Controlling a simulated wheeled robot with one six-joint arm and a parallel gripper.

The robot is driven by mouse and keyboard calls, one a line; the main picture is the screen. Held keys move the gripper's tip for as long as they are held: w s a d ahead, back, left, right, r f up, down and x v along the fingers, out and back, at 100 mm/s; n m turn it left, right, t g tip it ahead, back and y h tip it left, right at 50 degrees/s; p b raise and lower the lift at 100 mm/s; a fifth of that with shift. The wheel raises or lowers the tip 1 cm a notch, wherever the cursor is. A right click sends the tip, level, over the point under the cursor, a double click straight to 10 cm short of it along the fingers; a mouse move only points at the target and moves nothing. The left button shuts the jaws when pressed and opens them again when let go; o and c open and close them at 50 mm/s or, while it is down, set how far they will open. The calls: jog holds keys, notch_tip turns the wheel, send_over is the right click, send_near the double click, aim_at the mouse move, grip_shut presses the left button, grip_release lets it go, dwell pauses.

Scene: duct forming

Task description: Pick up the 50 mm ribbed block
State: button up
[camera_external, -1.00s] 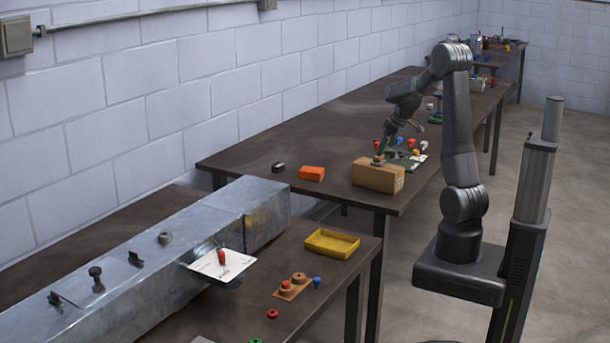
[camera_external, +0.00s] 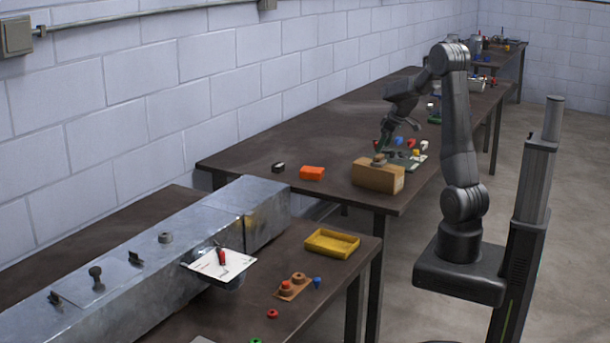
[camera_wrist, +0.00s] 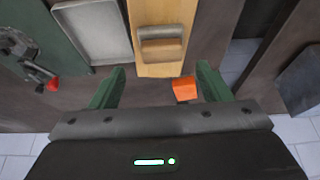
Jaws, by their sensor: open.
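A small tan piece with a rounded grey top (camera_wrist: 162,47) sits on a wooden box; it shows as a small lump (camera_external: 379,159) in the external view. No ribs can be made out, so I cannot tell for sure that it is the 50 mm ribbed block. The wooden box (camera_external: 377,178) stands at the table's near end and is a tan slab (camera_wrist: 161,71) in the wrist view. My gripper (camera_external: 381,149) is close above the box, with its green fingers (camera_wrist: 160,68) apart and nothing held between them. Any contact with the piece is too small to tell.
An orange block (camera_external: 312,173) lies left of the box, also in the wrist view (camera_wrist: 185,89). A small dark block (camera_external: 278,168) is farther left. Several coloured parts lie behind the box. A grey tray (camera_wrist: 93,32) is beside it. A metal duct (camera_external: 225,215) lies on the nearer table.

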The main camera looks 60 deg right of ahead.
jog(key=w+d+r+p, duration=0.1)
jog(key=w, duration=1.2)
jog(key=p, duration=0.3)
send_near(281, 166)
jog(key=w+f+p, duration=0.1)
jog(key=w+f, duration=0.1)
jog(key=shift+f, duration=0.3)
jog(key=shift+s+d+p+x, duration=0.15)
jog(key=shift+p+x, duration=0.45)
jog(key=shift+x, duration=0.85)
jog(key=shift+s+d+p+x, duration=0.15)
jog(key=shift+p+x, duration=0.4)
jog(key=shift+x, duration=0.9)
jog(key=shift+f, duration=0.1)
jog(key=c, duration=1.3)
